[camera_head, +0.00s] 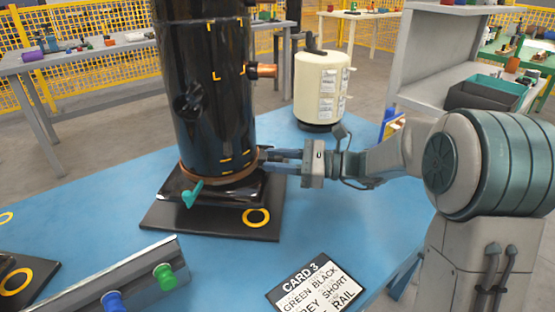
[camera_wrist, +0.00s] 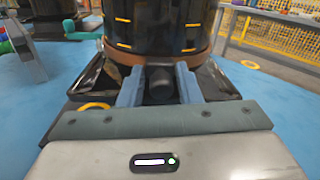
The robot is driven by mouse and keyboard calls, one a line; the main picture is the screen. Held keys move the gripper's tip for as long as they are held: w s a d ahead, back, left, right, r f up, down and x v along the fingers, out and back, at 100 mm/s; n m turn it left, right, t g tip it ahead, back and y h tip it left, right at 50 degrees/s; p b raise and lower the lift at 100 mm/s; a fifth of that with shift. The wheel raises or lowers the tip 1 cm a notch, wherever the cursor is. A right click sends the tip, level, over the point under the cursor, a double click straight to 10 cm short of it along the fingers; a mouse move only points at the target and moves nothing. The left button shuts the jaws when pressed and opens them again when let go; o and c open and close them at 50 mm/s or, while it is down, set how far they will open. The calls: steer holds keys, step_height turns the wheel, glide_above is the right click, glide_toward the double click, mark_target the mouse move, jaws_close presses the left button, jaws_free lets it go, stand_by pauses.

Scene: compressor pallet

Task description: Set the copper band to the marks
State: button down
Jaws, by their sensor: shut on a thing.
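The copper band (camera_head: 195,177) runs around the foot of the tall black compressor (camera_head: 210,110), just above its black base plate (camera_head: 170,222). It also shows in the wrist view (camera_wrist: 118,52). Orange-yellow marks (camera_head: 225,160) are on the cylinder just above the band. A teal handle (camera_head: 192,193) sticks out at the front left. My gripper (camera_wrist: 159,86) reaches in from the right, low at the band. Its two blue fingers are closed on a dark, knob-like part (camera_wrist: 160,88) in front of the band. Whether this part is fixed to the band cannot be told.
A card reading "CARD 3" (camera_head: 315,285) lies at the front of the blue table (camera_head: 330,220). A grey rail with green (camera_head: 164,276) and blue knobs stands front left. A cream canister (camera_head: 320,85) stands behind.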

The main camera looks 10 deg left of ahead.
steer(key=shift+w+r+p, duration=0.1)
steer(key=shift+r+p, duration=1.55)
steer(key=shift+p, duration=0.05)
steer(key=c, duration=1.3)
jaws_free()
steer(key=shift+d+f, duration=0.1)
steer(key=d+p, duration=0.3)
steer(key=d, duration=1)
steer(key=shift+d, duration=0.4)
